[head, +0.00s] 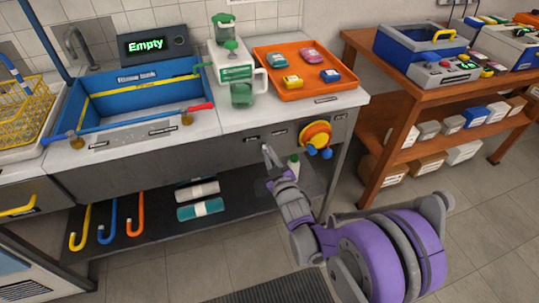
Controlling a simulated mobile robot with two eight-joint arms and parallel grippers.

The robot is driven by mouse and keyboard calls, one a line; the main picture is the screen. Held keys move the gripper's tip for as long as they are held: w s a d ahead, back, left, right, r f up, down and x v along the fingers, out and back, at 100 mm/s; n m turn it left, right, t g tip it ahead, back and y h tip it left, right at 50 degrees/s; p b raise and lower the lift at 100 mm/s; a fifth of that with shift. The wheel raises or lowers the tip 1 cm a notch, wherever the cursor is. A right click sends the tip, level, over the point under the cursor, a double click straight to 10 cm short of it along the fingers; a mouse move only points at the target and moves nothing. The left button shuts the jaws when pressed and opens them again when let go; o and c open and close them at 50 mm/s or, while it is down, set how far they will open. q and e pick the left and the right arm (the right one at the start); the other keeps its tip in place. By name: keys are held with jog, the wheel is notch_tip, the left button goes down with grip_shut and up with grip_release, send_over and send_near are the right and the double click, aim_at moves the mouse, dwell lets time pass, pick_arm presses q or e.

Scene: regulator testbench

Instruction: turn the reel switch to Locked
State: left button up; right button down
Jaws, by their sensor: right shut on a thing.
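The hose reel (316,135), yellow and orange with blue parts, is mounted on the grey front panel of the bench near its right end. My right gripper (267,151) is at that panel, to the left of the reel and just below small labels. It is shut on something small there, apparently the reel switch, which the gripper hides. The switch's position cannot be read. The labels are too small to read. My left gripper is not in view.
On the bench stand a blue basin (75,113), a white and green device (232,68) and an orange tray (305,90) with several small items. A lower shelf (150,232) holds bottles and coloured hooks. A wooden table (385,100) stands right. The floor between is clear.

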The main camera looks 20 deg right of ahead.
jog(key=m, duration=1.1)
jog(key=shift+a+b, duration=0.1)
jog(key=shift+b, duration=0.2)
jog(key=shift+m, duration=1.7)
jog(key=c, duration=0.9)
grip_release()
jog(key=shift+o, duration=0.2)
jog(key=s, duration=1.1)
jog(key=shift+p, duration=0.4)
jog(key=shift+d, duration=0.2)
